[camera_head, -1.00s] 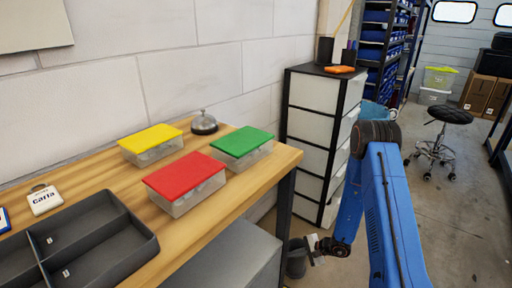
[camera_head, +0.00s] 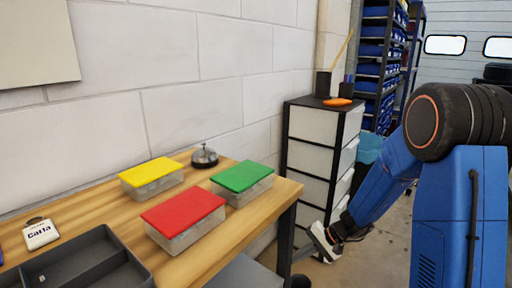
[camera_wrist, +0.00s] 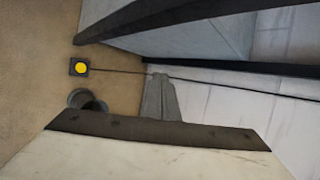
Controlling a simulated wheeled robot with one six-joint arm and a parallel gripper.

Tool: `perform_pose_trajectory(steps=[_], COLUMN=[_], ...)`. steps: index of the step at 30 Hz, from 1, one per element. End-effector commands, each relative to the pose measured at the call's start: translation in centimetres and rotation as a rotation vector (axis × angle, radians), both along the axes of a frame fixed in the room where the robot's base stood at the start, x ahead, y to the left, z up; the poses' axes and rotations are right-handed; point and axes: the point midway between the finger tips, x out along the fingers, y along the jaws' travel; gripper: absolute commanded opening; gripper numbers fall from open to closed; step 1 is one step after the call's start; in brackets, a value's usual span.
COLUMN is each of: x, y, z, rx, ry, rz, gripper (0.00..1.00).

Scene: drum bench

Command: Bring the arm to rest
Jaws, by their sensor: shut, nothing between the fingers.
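My gripper (camera_head: 322,242) is in the head view at the lower right of centre, at the end of my blue arm. It is shut and empty, in front of the lower drawers of the drawer cabinet (camera_head: 313,158) and to the right of the bench. It is small there, and I cannot tell whether it touches the cabinet. The upper part of my arm fills the right side of the view.
The wooden bench (camera_head: 262,213) carries red (camera_head: 184,220), green (camera_head: 242,176) and yellow (camera_head: 151,172) lidded boxes, a bell (camera_head: 204,157), a name tag (camera_head: 40,234) and a dark tray (camera_head: 119,262). The wrist view shows a bin (camera_wrist: 88,101) on the floor.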

Motion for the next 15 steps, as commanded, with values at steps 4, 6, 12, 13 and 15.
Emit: perform_pose_trajectory(steps=[4,6,12,13,15], x=[-2.3,-3.4,-6.6,-7.1,-8.2], y=[-0.3,-0.6,-1.5,-1.7,-2.1], z=[3.6,5.0,8.7,9.2,10.3], rx=[-0.051,-0.078,-0.162,-0.176,-0.209], ry=[-0.045,-0.064,-0.120,-0.128,-0.148], rz=[0.060,0.087,0.153,0.161,0.181], gripper=[0.00,0.00,0.00,0.00,0.00])
